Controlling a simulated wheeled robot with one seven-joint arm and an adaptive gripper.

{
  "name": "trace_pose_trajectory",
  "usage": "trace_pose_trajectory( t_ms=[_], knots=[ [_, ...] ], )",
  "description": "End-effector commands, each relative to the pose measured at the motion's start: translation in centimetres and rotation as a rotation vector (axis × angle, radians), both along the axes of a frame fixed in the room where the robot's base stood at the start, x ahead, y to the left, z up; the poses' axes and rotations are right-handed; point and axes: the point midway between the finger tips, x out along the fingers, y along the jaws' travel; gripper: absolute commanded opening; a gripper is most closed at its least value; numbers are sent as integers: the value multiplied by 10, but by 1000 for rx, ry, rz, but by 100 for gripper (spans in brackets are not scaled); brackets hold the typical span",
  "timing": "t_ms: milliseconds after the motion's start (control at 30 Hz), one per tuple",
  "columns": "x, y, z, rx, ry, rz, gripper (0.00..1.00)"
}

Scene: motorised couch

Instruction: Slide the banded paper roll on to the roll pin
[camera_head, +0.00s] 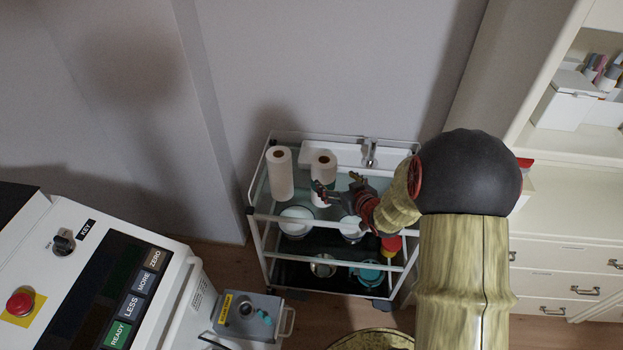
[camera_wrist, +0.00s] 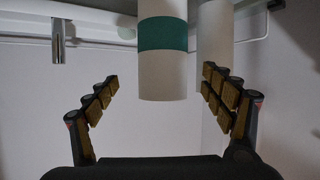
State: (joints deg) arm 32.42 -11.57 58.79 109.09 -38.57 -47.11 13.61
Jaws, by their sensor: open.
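The banded paper roll (camera_head: 323,166) stands upright on the top shelf of a trolley, its lower part partly hidden by my gripper. In the wrist view the roll (camera_wrist: 163,75) shows a green band and appears between my open fingers, with a gap on each side. My gripper (camera_head: 336,187) is open at the roll's near side; both fingers show in the wrist view (camera_wrist: 160,80). Whether they touch the roll cannot be told. The metal roll pin (camera_head: 371,152) stands upright to the right of the roll. It also shows in the wrist view (camera_wrist: 58,42), at the upper left.
A plain paper roll (camera_head: 280,173) stands left of the banded one. The trolley (camera_head: 258,222) has raised rails and bowls on lower levels. A wall is behind it, a white cabinet (camera_head: 560,250) on the right, and a control console (camera_head: 120,285) on the left.

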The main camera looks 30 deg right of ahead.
Motion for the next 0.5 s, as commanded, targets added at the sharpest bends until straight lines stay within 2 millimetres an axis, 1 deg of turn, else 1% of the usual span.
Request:
trace_pose_trajectory(
  t_ms=[33,100,167,233,500],
  knots=[
    [4,5,10,8,-40,16,84],
    [8,9,19,19,-79,27,84],
    [11,11,24,26,-100,31,84],
    [16,11,24,32,-108,31,84],
    [41,9,14,34,-105,29,84]
  ],
)
